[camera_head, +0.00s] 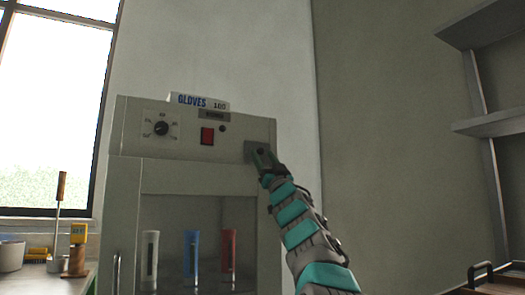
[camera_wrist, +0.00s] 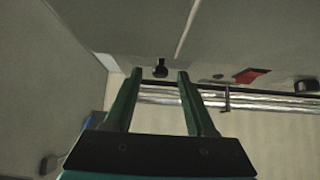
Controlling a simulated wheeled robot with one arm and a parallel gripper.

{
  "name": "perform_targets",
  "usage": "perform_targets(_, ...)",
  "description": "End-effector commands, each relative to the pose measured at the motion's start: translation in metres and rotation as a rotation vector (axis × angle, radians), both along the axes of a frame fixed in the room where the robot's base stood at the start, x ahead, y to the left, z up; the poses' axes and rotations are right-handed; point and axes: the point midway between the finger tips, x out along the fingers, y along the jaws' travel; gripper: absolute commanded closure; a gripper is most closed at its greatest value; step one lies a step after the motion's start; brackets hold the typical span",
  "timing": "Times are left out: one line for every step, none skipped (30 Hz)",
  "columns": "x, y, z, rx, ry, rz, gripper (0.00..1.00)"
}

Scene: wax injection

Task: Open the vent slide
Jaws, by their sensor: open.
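The vent slide is on the right end of the front panel of a grey-green cabinet (camera_head: 190,172). In the head view a dark grey plate (camera_head: 249,150) there is partly hidden behind my gripper (camera_head: 262,153). In the wrist view a small black knob (camera_wrist: 160,71), apparently the slide's, stands out from the panel. My gripper (camera_wrist: 159,73) is open. Its two green fingers reach toward the panel, one on each side of the knob, with a gap visible on both sides. I cannot tell how deep the fingertips reach around it or how far the slide is set.
The panel also carries a red switch (camera_head: 207,136) and a black dial (camera_head: 161,128). A glove box (camera_head: 199,102) lies on top. Blue (camera_head: 191,250), red (camera_head: 229,250) and white (camera_head: 150,258) tubes show below. A cluttered bench (camera_head: 50,278) is left; shelves (camera_head: 495,124) are right.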

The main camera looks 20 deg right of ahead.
Motion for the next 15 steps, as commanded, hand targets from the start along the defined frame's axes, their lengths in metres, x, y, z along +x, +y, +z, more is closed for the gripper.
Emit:
perform_targets(0.0038, -0.0002, 0.0051, -0.001, 0.000, -0.001, 0.44)
perform_targets(0.0053, 0.0001, 0.0064, -0.003, 0.000, -0.001, 0.44)
perform_targets(0.0070, 0.0003, 0.0078, -0.002, 0.000, -0.001, 0.44)
perform_targets(0.0081, 0.0005, 0.0088, -0.001, -0.001, 0.000, 0.44)
perform_targets(0.0089, 0.0006, 0.0095, -0.001, -0.001, 0.001, 0.44)
perform_targets(0.0100, 0.0006, 0.0100, -0.001, 0.000, 0.001, 0.44)
perform_targets(0.0106, 0.0008, 0.0105, -0.001, 0.000, 0.001, 0.44)
perform_targets(0.0109, 0.0008, 0.0108, 0.001, 0.000, 0.001, 0.44)
perform_targets(0.0114, 0.0008, 0.0110, 0.001, 0.000, 0.001, 0.44)
perform_targets(0.0115, 0.0008, 0.0111, 0.001, 0.000, 0.001, 0.44)
perform_targets(0.0117, 0.0008, 0.0111, 0.001, 0.000, 0.001, 0.44)
perform_targets(0.0117, 0.0008, 0.0111, 0.001, 0.000, 0.001, 0.44)
perform_targets(0.0117, 0.0007, 0.0110, 0.001, 0.000, 0.001, 0.44)
perform_targets(0.0117, 0.0008, 0.0110, 0.001, 0.000, 0.001, 0.44)
perform_targets(0.0116, 0.0007, 0.0109, 0.001, 0.000, 0.001, 0.44)
